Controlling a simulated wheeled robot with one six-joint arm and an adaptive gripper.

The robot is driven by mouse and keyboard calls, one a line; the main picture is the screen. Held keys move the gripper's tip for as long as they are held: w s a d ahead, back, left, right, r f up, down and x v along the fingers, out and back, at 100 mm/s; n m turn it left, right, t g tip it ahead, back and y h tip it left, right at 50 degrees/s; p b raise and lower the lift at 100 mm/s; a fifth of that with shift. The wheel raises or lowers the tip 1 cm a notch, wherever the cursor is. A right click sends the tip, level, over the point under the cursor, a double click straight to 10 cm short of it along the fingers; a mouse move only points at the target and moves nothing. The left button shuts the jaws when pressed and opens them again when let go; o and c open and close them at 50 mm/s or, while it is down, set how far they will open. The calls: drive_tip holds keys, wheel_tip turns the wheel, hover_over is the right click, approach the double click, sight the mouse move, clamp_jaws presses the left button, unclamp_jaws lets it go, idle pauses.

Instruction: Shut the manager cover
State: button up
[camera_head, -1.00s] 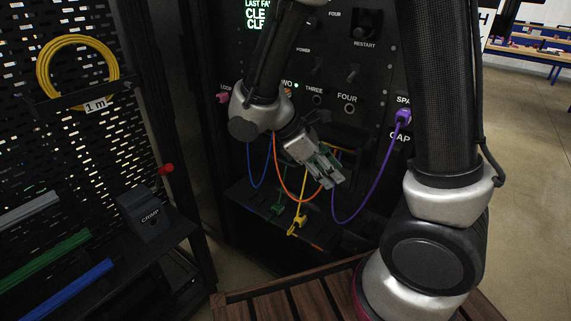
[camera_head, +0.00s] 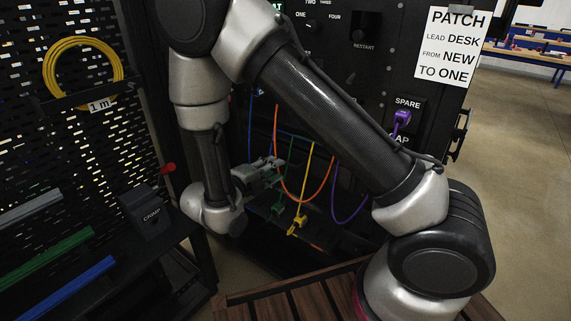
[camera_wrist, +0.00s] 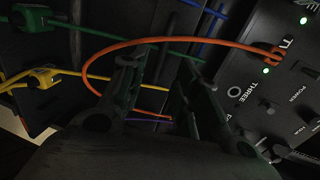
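My gripper (camera_head: 272,172) is low in front of the rack, left of the hanging cables in the head view. In the wrist view its two dark fingers (camera_wrist: 158,80) stand apart, with no object clearly held between them. An orange cable (camera_head: 305,197) loops past the fingers, and it also arches across the wrist view (camera_wrist: 150,40). The manager cover cannot be told apart from the dark rack parts. A dark ledge (camera_head: 330,240) sits low on the rack, partly behind cables and my arm.
Blue, green, yellow (camera_head: 308,175) and purple (camera_head: 349,218) cables hang close around the gripper. A green plug (camera_head: 278,208) and a yellow plug (camera_head: 300,221) sit low. A crimp box (camera_head: 146,213) stands on the left shelf. A wooden slatted surface (camera_head: 300,298) lies in front.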

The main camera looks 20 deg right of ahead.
sight(287, 160)
drive_tip(key=x, duration=0.6)
drive_tip(key=shift+w+d, duration=0.25)
drive_tip(key=shift+d, duration=0.05)
drive_tip(key=shift+c, duration=0.2)
clamp_jaws()
